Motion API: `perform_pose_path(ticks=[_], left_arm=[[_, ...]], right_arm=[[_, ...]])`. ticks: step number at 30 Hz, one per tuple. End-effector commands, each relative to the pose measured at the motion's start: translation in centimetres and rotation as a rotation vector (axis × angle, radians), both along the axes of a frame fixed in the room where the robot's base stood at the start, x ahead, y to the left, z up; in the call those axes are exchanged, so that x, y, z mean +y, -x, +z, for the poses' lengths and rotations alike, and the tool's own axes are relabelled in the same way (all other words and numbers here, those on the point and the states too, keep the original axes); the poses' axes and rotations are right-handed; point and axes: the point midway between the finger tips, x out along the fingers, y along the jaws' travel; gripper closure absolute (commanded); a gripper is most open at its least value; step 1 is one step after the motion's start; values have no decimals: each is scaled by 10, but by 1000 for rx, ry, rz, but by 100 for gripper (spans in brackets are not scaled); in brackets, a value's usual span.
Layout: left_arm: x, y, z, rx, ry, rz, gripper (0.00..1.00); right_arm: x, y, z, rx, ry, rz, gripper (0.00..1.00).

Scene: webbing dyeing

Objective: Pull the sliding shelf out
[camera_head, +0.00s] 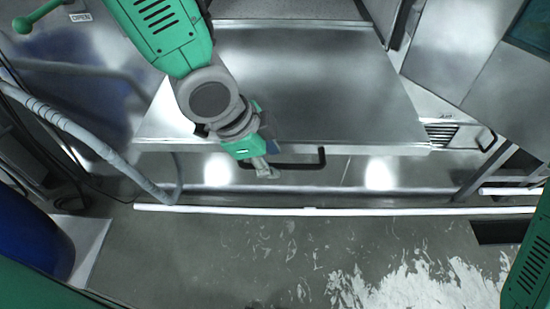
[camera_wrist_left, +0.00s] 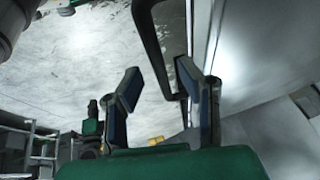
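The sliding shelf (camera_head: 320,85) is a wide, shiny metal panel in the upper middle of the head view. Its black bar handle (camera_head: 300,165) runs along the front edge. My right gripper is out of view.
A white rail (camera_head: 330,211) crosses the floor in front of the shelf. A grey hose (camera_head: 90,140) hangs at the left near a blue barrel (camera_head: 30,235). Metal cabinets (camera_head: 465,40) stand at the right. The floor (camera_head: 230,250) in front is clear, with white stains.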

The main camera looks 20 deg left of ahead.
Motion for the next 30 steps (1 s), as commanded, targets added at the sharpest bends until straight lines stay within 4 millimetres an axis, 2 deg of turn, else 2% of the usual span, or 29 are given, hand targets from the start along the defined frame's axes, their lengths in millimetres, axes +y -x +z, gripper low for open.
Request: perform_pose_path(ticks=[9,15,20,30], left_arm=[[20,17,62,-7,7,0,68],[28,24,89,-4,4,-1,68],[31,27,96,-1,2,-1,68],[32,28,97,-1,0,-2,68]], right_arm=[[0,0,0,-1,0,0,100],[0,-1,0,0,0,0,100],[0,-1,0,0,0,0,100],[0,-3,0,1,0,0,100]])
